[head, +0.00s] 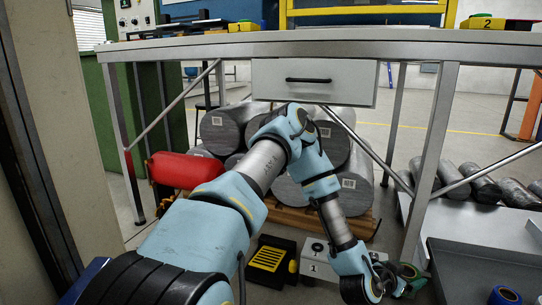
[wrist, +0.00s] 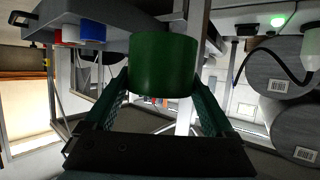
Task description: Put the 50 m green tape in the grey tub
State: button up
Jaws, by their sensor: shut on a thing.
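My gripper (head: 393,281) is low at the right of the head view, under the workbench. In the wrist view my gripper (wrist: 160,100) has its two fingers on either side of the green tape (wrist: 163,62), a dark green roll, and is shut on it. A small part of the green tape (head: 408,271) shows beside the gripper in the head view. A dark grey, tub-like thing (head: 470,258) is at the lower right of the head view, to the right of the gripper. I cannot tell for certain that it is the grey tub.
A blue roll (head: 505,295) is at the lower right; a blue roll (wrist: 92,31) also shows in the wrist view. The workbench (head: 350,45) and its legs stand above and around the arm. A white box (head: 318,262) and a black-yellow case (head: 270,258) are left of the gripper.

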jog(key=w+a+r+n+t+y+p, duration=0.1)
jog(key=w+a+n+t+y, duration=0.1)
jog(key=w+a, duration=0.45)
jog(key=w+a+n+t+y+p, duration=0.1)
jog(key=w+a+n+y+p, duration=0.15)
jog(key=a, duration=0.75)
jog(key=w+a+r+n+t+y+p, duration=0.1)
jog(key=w+a+n+t, duration=0.1)
jog(key=w+a, duration=0.5)
jog(key=w+a+r+n+t+y+p, duration=0.1)
jog(key=a+r+n+y+p, duration=0.2)
jog(key=a, duration=0.9)
jog(key=a+r+n+y+p, duration=0.1)
jog(key=a+r+n+y, duration=0.2)
jog(key=a, duration=0.9)
notch_tip(320, 180, up, 38)
jog(key=p, duration=3.7)
jog(key=shift+m, duration=0.45)
jog(key=shift+d+r+v, duration=0.1)
jog(key=shift+d+v, duration=0.05)
jog(key=shift+v, duration=0.7)
jog(key=shift+d+r+v, duration=0.1)
jog(key=shift+r+v, duration=0.05)
jog(key=shift+v, duration=0.7)
jog(key=shift+d+r+v, duration=0.1)
jog(key=shift+d+v, duration=0.05)
jog(key=shift+v, duration=0.75)
